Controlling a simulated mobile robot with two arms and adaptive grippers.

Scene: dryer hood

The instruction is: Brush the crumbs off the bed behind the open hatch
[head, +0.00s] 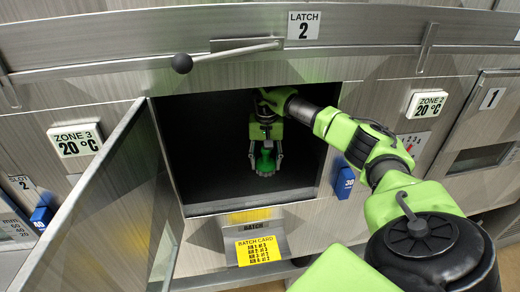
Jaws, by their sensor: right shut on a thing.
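The hatch door (105,210) stands open, swung out to the left of a dark square opening. The bed (215,194) is the dark floor inside this opening. My right arm reaches in from the right, and my right gripper (266,158) is inside the opening, pointing down. It is shut on a green thing (265,162), which looks like a brush; its lower end is near the bed, but I cannot tell whether it touches. I cannot make out any crumbs on the dark bed. My left gripper is not in view.
A latch lever with a black ball (182,63) juts out above the opening. A yellow batch card (258,250) sits below the sill. Blue blocks (344,182) flank the opening, and a second closed hatch (482,150) is at the right.

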